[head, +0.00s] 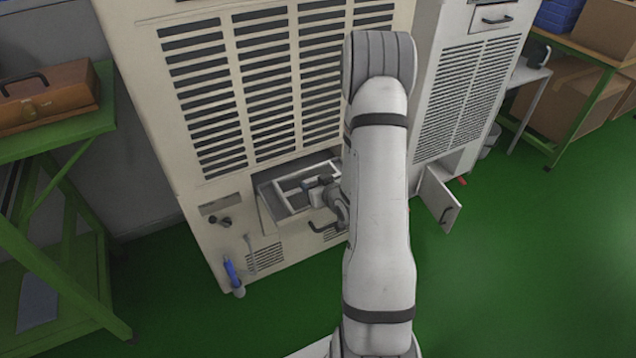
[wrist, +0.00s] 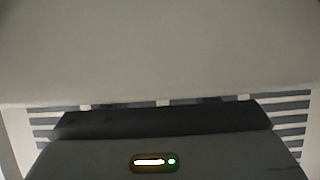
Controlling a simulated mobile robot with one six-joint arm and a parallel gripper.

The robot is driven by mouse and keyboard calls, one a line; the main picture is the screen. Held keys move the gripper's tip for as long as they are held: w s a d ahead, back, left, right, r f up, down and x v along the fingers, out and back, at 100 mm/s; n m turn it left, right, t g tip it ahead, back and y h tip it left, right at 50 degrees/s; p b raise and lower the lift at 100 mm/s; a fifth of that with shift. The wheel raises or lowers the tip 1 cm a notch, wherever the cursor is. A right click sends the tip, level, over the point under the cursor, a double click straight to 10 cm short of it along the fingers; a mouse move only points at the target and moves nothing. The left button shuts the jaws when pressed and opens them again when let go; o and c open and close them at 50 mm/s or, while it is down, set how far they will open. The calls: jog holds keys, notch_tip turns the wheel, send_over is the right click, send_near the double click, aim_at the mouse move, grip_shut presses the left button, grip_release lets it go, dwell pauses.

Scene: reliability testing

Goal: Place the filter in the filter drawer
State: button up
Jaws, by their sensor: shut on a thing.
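The filter drawer (head: 285,221) is pulled out low on the front of the beige cabinet. A white frame with crossbars, which looks like the filter (head: 300,175), is at the drawer opening; I cannot tell whether it is fully seated. My gripper (head: 317,188) is shut on it at its near right side. My arm hides the right part of the drawer and filter. In the wrist view, a broad pale surface fills the top, and the dark gripper body with a small lit indicator is below; the fingertips are hidden there.
The beige cabinet (head: 225,25) has louvred vents above the drawer. A grey-white cabinet with an open lower door (head: 438,198) stands to the right. A green bench (head: 85,130) with a brown toolbox (head: 45,95) is at left. The green floor at lower right is clear.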

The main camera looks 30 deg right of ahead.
jog(key=o, duration=1.1)
jog(key=shift+f, duration=0.1)
jog(key=shift+c, duration=0.2)
jog(key=shift+s+r, duration=0.15)
jog(key=shift+r, duration=0.1)
jog(key=p+v, duration=0.2)
jog(key=v, duration=0.7)
jog(key=shift+s+r, duration=0.1)
jog(key=shift+r, duration=0.2)
jog(key=shift+s+p, duration=0.15)
jog(key=shift+p, duration=1.05)
jog(key=p+v, duration=0.2)
jog(key=p, duration=0.3)
jog(key=shift+f, duration=0.1)
